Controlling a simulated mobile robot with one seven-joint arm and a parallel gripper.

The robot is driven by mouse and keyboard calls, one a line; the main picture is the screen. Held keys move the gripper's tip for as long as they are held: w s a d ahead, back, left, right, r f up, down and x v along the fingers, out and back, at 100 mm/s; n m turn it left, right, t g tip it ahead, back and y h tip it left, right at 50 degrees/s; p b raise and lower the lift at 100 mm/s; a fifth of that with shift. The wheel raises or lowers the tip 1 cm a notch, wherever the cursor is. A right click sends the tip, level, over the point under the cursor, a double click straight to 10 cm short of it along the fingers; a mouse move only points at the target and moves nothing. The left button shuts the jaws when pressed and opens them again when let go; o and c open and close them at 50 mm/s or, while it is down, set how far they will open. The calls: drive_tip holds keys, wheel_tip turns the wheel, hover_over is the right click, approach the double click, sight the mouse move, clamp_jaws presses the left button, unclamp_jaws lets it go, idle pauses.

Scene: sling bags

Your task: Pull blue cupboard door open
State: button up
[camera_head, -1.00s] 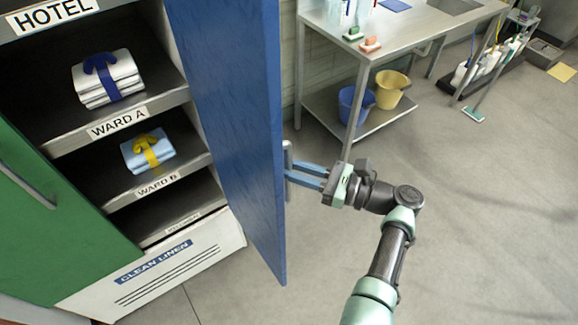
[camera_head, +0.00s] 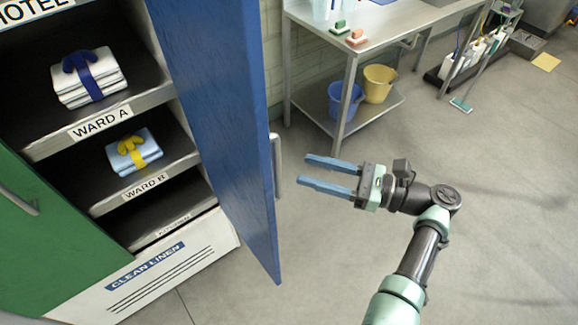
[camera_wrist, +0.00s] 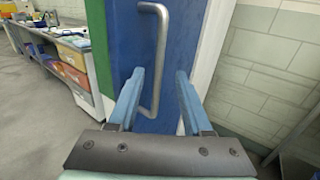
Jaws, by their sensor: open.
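The blue cupboard door (camera_head: 222,120) stands swung open, with the shelves showing to its left. Its grey bar handle (camera_head: 277,166) is on the door's right-hand face. In the wrist view the handle (camera_wrist: 160,62) runs upright ahead of and between my fingers, against the blue door (camera_wrist: 127,50). My gripper (camera_head: 318,174) is open and empty, to the right of the handle and apart from it. Its two blue fingers point left toward the door; they also show in the wrist view (camera_wrist: 158,92).
The cupboard shelves hold folded white linen (camera_head: 88,78) and light-blue linen (camera_head: 134,151). The green door (camera_head: 45,240) covers the left side. A metal table (camera_head: 385,38) with a blue bucket (camera_head: 343,100) and yellow bucket (camera_head: 379,83) below stands behind.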

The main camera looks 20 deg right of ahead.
drive_tip(key=b+v, duration=0.1)
drive_tip(key=v, duration=0.4)
drive_tip(key=shift+s+d, duration=0.1)
idle(0.4)
